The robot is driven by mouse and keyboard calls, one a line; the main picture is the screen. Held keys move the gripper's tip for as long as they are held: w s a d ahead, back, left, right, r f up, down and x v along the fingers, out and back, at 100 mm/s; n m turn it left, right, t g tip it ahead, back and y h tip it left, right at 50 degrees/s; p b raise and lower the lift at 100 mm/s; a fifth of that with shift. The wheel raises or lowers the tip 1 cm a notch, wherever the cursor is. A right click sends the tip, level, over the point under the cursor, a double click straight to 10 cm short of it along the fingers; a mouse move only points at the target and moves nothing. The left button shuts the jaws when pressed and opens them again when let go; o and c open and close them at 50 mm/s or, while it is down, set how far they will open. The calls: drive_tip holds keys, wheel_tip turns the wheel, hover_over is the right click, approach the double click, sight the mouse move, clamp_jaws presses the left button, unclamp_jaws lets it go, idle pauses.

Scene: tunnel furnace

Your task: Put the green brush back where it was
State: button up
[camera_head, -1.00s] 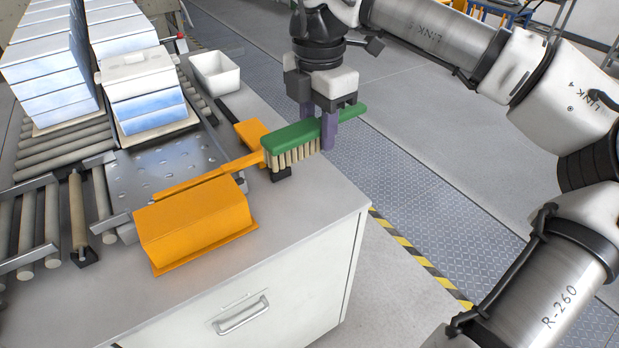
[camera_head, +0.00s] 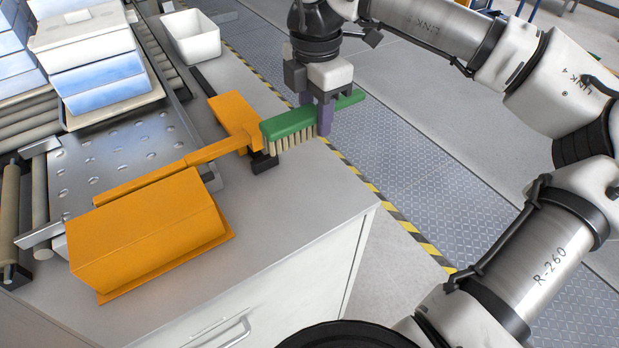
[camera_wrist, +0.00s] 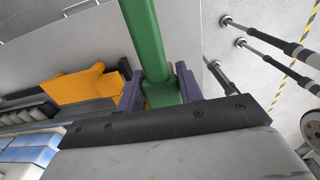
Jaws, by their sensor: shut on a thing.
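The green brush (camera_head: 292,121) has a green back and handle and pale bristles pointing down. My gripper (camera_head: 319,117) is shut on it near the handle end and holds it about level over the right edge of the grey cabinet top. In the wrist view the green brush (camera_wrist: 148,40) runs between the purple fingers of my gripper (camera_wrist: 160,88). The bristles are hidden in the wrist view. In the head view I cannot tell whether the bristles touch the black piece below them.
An orange machine (camera_head: 150,235) with a long arm and an orange block (camera_head: 236,117) stands left of the brush. A white bin (camera_head: 191,37) is behind. Stacked blue-white blocks (camera_head: 104,85) sit on the rollers. The cabinet's front right top (camera_head: 310,205) is clear.

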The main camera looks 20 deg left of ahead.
sight(315, 129)
wheel_tip(315, 129, down, 16)
drive_tip(key=p, duration=0.2)
drive_tip(key=shift+r+p, duration=0.2)
drive_tip(key=shift+p, duration=0.15)
drive_tip(key=shift+f, duration=0.15)
drive_tip(key=o, duration=0.9)
wheel_tip(315, 129, up, 12)
drive_tip(key=shift+r+b, duration=0.15)
drive_tip(key=shift+b, duration=1)
